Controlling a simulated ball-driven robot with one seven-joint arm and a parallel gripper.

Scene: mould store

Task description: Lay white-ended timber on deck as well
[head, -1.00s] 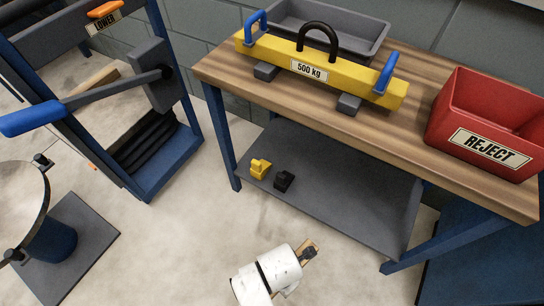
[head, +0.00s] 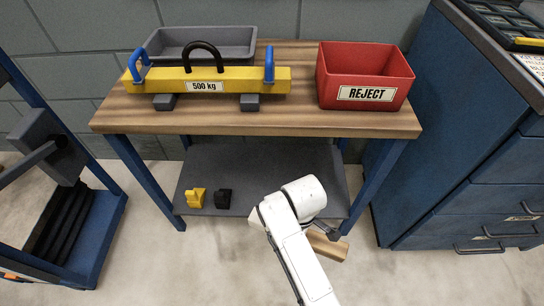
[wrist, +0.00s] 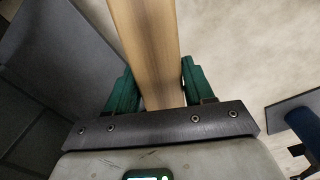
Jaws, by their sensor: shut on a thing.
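My gripper (wrist: 156,72) is shut on a plain wooden timber (wrist: 148,40), with a green finger on each side of it. The timber runs out past the top edge of the wrist view, so its far end is hidden and no white end shows. In the head view the timber (head: 329,246) shows below my wrist, partly hidden by my white arm, in front of the bench's lower shelf.
A wooden bench (head: 300,122) carries a yellow 500 kg beam (head: 225,80), a grey tray (head: 235,42) and a red REJECT bin (head: 350,72). Its grey lower shelf (head: 255,165) holds small yellow and black blocks. A blue drawer cabinet (head: 455,150) stands right.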

